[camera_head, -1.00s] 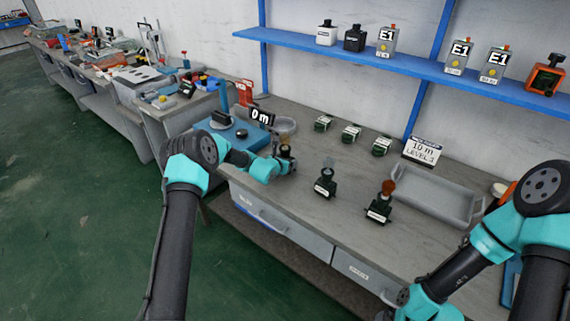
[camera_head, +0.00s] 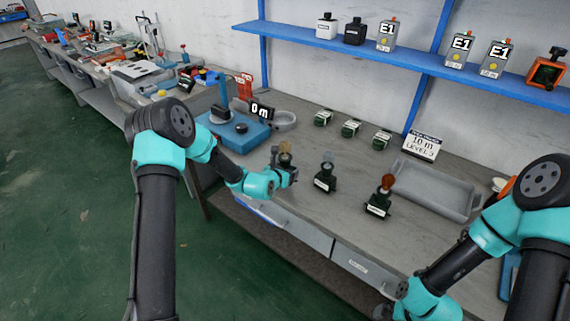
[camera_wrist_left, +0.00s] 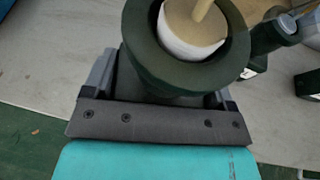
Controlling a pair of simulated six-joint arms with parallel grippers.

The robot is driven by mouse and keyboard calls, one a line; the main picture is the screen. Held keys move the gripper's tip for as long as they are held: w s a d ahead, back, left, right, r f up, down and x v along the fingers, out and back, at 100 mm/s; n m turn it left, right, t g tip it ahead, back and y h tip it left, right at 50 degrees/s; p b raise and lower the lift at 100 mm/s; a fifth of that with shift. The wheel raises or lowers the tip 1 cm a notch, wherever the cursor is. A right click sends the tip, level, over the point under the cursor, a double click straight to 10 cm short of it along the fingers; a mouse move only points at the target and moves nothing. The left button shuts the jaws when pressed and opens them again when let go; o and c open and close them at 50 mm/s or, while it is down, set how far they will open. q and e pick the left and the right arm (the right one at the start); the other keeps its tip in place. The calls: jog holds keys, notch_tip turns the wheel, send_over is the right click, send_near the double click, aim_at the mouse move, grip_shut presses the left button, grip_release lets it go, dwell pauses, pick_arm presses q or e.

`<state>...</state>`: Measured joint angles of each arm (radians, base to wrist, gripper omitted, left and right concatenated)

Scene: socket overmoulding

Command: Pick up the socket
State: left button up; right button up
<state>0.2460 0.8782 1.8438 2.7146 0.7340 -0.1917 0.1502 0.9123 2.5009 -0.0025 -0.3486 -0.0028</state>
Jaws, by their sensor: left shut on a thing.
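A dark green socket with a beige top (camera_head: 286,158) is in my left gripper (camera_head: 284,176), near the front edge of the bench. In the left wrist view the socket (camera_wrist_left: 150,62) shows as a dark round collar with a white ring and a beige rod inside. My left gripper (camera_wrist_left: 165,92) is shut on its body there; the fingertips are mostly hidden under the collar. A second socket with a grey top (camera_head: 325,180) and a third with an orange-brown top (camera_head: 378,204) stand upright to the right. My right gripper (camera_head: 384,313) shows only partly at the bottom edge, its jaws unclear.
A blue device (camera_head: 236,132) with a "0 m" sign stands left of the gripper, beside a round grey dish (camera_head: 283,121). Several small green blocks (camera_head: 351,128) lie behind. A grey tray (camera_head: 436,187) and a "10 m" sign (camera_head: 421,146) stand right. A blue shelf (camera_head: 400,58) hangs above.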

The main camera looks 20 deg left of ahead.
pick_arm(q)
jog(key=shift+s+d+r, duration=0.1)
jog(key=shift+s+d, duration=0.05)
jog(key=shift+s, duration=0.35)
jog(key=shift+s+d, duration=0.15)
jog(key=shift+s, duration=0.3)
jog(key=o, duration=0.4)
jog(key=c, duration=0.3)
jog(key=shift+w, duration=0.1)
jog(key=shift+w+a, duration=0.75)
jog(key=shift+w, duration=1.75)
jog(key=shift+w+a, duration=0.8)
jog(key=shift+w, duration=1.75)
jog(key=shift+w+a, duration=0.75)
jog(key=shift+w, duration=1.75)
